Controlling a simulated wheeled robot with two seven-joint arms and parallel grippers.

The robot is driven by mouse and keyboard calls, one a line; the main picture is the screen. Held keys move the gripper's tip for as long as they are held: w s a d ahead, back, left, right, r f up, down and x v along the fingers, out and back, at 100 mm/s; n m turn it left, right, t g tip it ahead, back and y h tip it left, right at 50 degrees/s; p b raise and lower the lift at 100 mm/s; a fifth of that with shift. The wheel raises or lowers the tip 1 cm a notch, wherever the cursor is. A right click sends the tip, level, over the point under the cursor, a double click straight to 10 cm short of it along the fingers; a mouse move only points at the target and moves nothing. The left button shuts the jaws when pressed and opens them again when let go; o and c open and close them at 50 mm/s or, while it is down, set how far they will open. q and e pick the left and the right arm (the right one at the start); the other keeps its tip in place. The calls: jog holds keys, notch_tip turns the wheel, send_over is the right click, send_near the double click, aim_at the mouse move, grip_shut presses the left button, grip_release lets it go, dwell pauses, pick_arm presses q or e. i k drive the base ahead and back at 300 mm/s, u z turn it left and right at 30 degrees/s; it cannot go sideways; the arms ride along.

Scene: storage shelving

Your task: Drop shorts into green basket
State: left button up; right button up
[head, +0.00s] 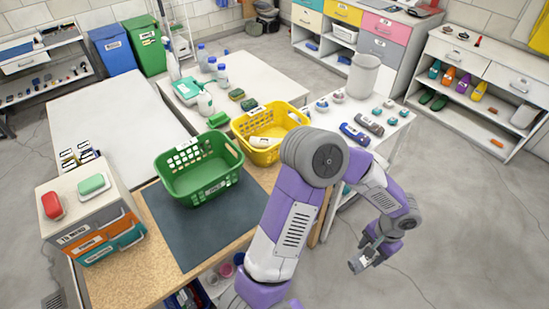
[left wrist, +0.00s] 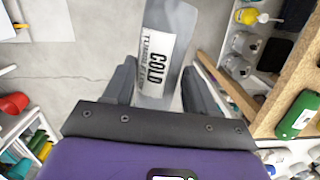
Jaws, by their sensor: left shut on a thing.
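The green basket (head: 199,172) stands on the dark mat of the workbench, with a small label on its front. It looks empty. My left gripper (head: 362,262) is over open floor, to the right of the bench and well away from the basket. In the left wrist view, my left gripper (left wrist: 157,90) is shut on a grey cloth-like piece, taken as the shorts (left wrist: 152,92), with a white tag reading "COLD" and "TUMBLE DRY". Only part of it shows, so its full shape cannot be told. My right gripper is not in view.
A yellow basket (head: 266,134) stands close behind and right of the green one. A drawer unit (head: 92,214) is at the bench's left. A shoe shelf (head: 490,75) is at the right. Floor around my gripper is clear.

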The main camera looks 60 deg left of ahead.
aim_at(202, 171)
jog(key=u, duration=2.75)
jog(key=i, duration=0.5)
jog(key=k, duration=1.25)
jog(key=z, duration=0.8)
jog(key=i, duration=0.55)
jog(key=z, duration=0.3)
